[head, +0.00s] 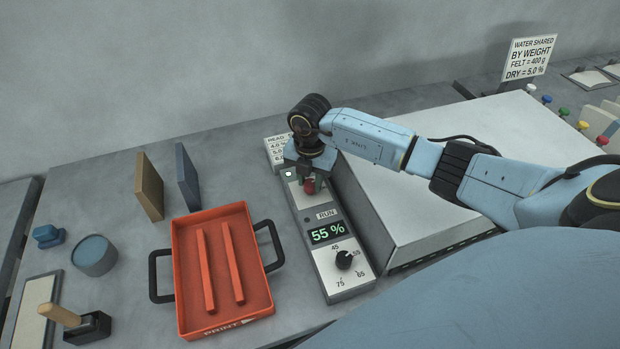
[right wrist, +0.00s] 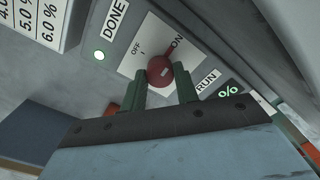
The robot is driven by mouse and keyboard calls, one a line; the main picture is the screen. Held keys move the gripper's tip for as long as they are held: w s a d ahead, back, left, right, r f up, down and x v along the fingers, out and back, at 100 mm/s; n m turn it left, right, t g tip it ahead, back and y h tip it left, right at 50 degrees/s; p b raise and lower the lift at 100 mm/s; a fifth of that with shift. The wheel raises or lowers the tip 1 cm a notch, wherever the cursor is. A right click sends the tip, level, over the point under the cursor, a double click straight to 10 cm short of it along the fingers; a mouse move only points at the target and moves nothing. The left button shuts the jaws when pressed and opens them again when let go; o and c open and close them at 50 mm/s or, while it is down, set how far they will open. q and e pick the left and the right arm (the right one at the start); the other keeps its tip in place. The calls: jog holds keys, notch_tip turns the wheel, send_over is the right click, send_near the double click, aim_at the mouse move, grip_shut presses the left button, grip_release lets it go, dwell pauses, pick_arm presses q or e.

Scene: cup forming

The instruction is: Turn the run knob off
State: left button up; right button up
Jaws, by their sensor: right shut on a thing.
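The run knob (right wrist: 160,70) is red and sits on a white plate with OFF and ON marks, on the grey control box (head: 303,220). Its red pointer is towards ON in the right wrist view. In the head view the knob (head: 309,187) shows as a red spot below my right gripper (head: 311,181). In the right wrist view the green fingers of my right gripper (right wrist: 162,82) are shut on the knob, one on each side. My left gripper is not in view.
The box has a 55 % display (head: 327,232) and a black dial (head: 344,260). A DONE light (right wrist: 99,55) glows. An orange tray (head: 185,285) with two bars stands left of the box; a large pale box (head: 440,190) stands right.

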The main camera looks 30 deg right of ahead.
aim_at(310, 182)
jog(key=n+b, duration=0.1)
jog(key=n, duration=0.3)
jog(key=shift+n, duration=0.3)
jog(key=n+b, duration=0.1)
jog(key=n, duration=0.2)
jog(key=shift+n, duration=0.3)
jog(key=n+b, duration=0.1)
jog(key=n, duration=0.3)
jog(key=shift+n+b, duration=1.1)
jog(key=shift+n, duration=1.5)
jog(key=o, duration=1)
notch_tip(310, 182, up, 14)
jog(key=shift+f, duration=0.25)
